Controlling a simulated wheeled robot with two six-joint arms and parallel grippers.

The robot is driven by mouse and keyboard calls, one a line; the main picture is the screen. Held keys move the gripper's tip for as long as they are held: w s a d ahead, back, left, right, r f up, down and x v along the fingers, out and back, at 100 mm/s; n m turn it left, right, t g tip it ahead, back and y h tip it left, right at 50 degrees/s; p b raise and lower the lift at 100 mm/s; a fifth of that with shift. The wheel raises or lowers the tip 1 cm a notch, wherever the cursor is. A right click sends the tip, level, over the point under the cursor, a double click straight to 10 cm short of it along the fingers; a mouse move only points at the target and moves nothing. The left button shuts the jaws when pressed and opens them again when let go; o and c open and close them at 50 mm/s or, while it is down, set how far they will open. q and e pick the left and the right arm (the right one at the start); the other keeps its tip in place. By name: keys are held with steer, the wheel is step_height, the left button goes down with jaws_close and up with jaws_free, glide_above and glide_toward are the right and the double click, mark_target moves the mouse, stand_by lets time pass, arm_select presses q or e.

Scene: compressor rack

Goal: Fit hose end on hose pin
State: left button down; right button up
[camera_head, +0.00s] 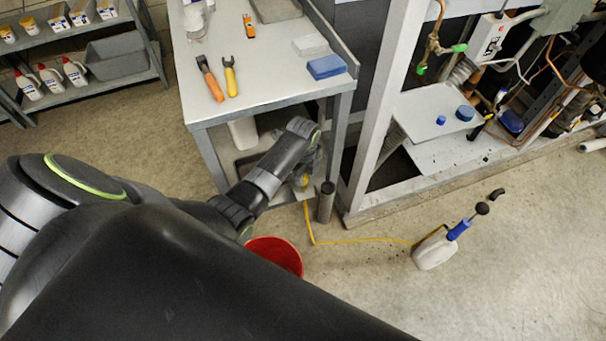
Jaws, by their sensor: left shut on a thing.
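My left gripper (304,176) is low beside the right legs of the workbench, shut at the upper end of a thin yellow hose (362,240). The hose end is at the jaws and largely hidden by my wrist. From there the hose drops to the floor and runs right to a white jug (434,251) with a blue-and-black hand pump (459,229). I cannot make out a hose pin for certain. My right gripper is not in view.
A dark upright cylinder (326,203) stands close right of my left gripper. A red bucket (275,254) is below my forearm. The workbench (275,91) holds tools and a blue sponge (326,67). The compressor rack frame (372,110) stands right; floor around the jug is mostly clear.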

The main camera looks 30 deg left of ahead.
arm_select(q)
steer(key=shift+f+b, duration=0.3)
steer(key=shift+f, duration=0.8)
stand_by(0.6)
steer(key=shift+f, duration=0.3)
stand_by(0.5)
steer(key=c, duration=0.7)
jaws_free()
steer(key=shift+c, duration=0.2)
steer(key=shift+r, duration=0.1)
step_height(320, 180, up, 8)
steer(key=p, duration=0.9)
